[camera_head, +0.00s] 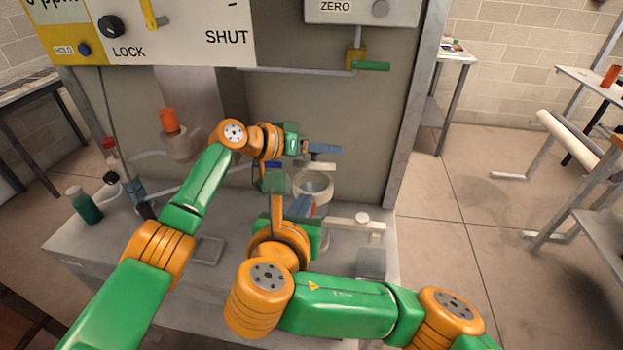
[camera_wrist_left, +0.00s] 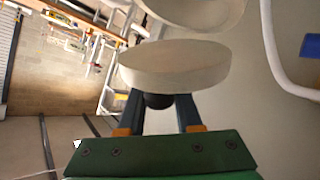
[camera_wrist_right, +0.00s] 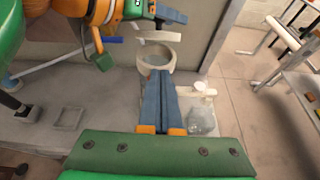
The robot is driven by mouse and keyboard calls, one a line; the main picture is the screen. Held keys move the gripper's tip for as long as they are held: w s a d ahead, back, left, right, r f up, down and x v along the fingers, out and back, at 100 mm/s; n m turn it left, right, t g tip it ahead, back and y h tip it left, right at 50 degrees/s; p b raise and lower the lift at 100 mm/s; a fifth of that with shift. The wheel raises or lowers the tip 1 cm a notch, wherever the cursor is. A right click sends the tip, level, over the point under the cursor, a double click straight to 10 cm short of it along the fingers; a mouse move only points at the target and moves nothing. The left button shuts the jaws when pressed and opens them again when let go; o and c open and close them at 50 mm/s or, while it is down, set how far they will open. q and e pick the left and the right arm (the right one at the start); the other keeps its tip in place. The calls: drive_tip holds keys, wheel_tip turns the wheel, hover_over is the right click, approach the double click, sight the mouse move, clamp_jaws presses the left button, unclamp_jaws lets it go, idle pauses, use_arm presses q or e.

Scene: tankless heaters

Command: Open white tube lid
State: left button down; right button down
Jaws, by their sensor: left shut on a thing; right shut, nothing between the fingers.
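The white tube (camera_head: 313,187) stands upright at the back of the bench; its round mouth shows open in the right wrist view (camera_wrist_right: 155,62). The white lid (camera_head: 321,166) is a thick disc held above and apart from the tube. In the left wrist view the lid (camera_wrist_left: 172,66) has a dark knob (camera_wrist_left: 158,101) between the fingers. My left gripper (camera_head: 326,149) is shut on that knob. My right gripper (camera_head: 303,204) is shut and empty, just in front of the tube; its closed fingers (camera_wrist_right: 160,80) point at the tube.
A white valve-like fitting (camera_head: 358,224) stands right of the tube. A green bottle (camera_head: 84,205) and an orange-capped fitting (camera_head: 170,123) are at the left. The panel with the LOCK and SHUT labels (camera_head: 170,38) hangs above. A metal post (camera_head: 410,110) bounds the right side.

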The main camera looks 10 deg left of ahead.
sight(315, 158)
use_arm(q)
drive_tip(key=shift+f, duration=0.1)
use_arm(e)
drive_tip(key=x, duration=0.6)
drive_tip(key=r+x, duration=0.1)
drive_tip(key=x, duration=0.2)
drive_tip(key=shift+w+a+f, duration=0.1)
drive_tip(key=shift+w+f, duration=0.1)
drive_tip(key=shift+w, duration=0.3)
drive_tip(key=shift+w+r, duration=0.45)
drive_tip(key=shift+r, duration=0.3)
use_arm(q)
drive_tip(key=c, duration=0.6)
unclamp_jaws()
drive_tip(key=shift+d, duration=0.1)
use_arm(e)
drive_tip(key=shift+f, duration=0.1)
